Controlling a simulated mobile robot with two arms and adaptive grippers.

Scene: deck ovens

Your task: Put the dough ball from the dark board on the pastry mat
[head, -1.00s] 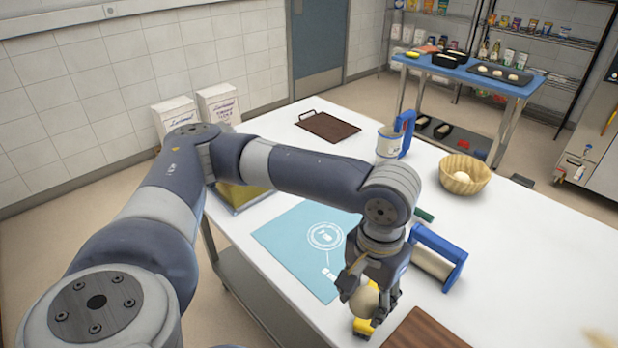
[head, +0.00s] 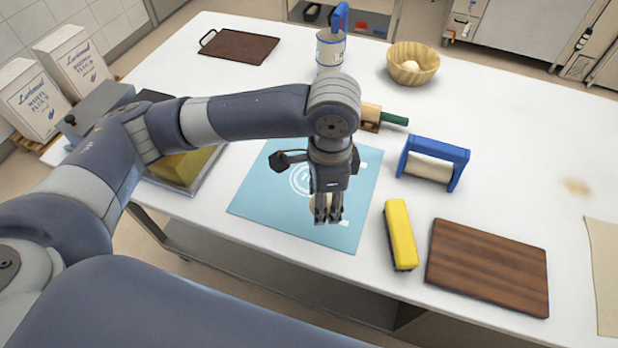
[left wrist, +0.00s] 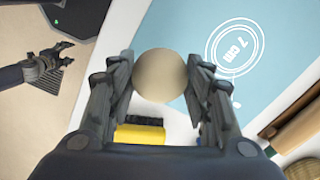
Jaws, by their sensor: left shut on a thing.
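My left gripper (head: 328,212) is shut on the pale round dough ball (left wrist: 160,77), which sits between its fingers in the left wrist view. In the head view the gripper hangs over the front part of the light blue pastry mat (head: 262,197) and mostly hides the ball. I cannot tell how high the ball is above the mat. The dark brown board (head: 487,265) lies at the front right, bare. My right gripper (left wrist: 68,54) shows at the left of the left wrist view, its fingers apart, with nothing between them.
A yellow brush (head: 400,235) lies between mat and board. A blue-framed roller (head: 432,168) and a green-handled tool (head: 392,119) lie behind. A wooden bowl (head: 413,64), a blue-handled container (head: 330,50) and a second dark board (head: 238,46) stand farther back.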

